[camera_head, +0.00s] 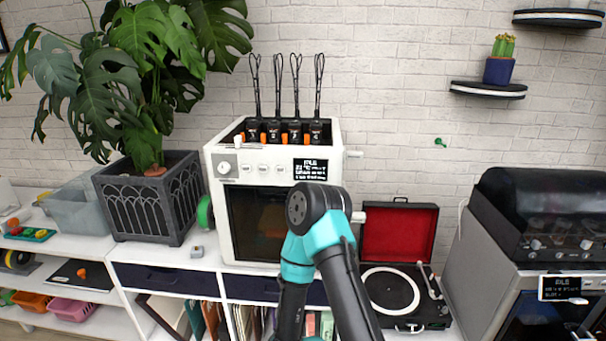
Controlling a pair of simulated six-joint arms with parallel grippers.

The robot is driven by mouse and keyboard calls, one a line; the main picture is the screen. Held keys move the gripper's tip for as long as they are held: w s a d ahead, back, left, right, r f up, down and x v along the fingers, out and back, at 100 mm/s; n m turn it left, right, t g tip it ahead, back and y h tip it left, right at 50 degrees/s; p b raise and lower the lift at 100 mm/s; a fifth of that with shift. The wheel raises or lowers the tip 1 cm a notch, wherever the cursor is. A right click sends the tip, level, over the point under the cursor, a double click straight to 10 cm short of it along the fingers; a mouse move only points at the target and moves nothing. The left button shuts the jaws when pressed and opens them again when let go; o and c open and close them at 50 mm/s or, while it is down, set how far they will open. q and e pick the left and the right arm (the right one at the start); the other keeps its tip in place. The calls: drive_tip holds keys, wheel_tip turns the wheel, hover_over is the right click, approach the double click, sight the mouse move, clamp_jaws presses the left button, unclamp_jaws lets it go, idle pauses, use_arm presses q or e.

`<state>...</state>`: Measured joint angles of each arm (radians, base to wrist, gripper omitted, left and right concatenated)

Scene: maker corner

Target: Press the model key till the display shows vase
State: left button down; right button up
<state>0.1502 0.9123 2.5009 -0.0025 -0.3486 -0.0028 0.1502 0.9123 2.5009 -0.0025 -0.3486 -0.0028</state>
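A white 3D printer (212,200) stands on the white cabinet, facing me. Its dark display (311,169) sits at the upper right of the front panel with several lines of small white text. The top line looks like "PLA"; the rest is too small to read, and I cannot make out "vase". Left of the display is a row of small white keys (263,168) with tiny labels, so I cannot tell which is the model key. A round dial (223,168) is at the row's left end. Neither gripper shows; only my teal and black arm links stand before the printer.
A potted plant (150,205) stands left of the printer. An open red-lidded record player (400,235) is on its right. A second machine (490,270) with its own display (560,288) stands far right. My arm links cover the printer's lower right front; the key row is unobstructed.

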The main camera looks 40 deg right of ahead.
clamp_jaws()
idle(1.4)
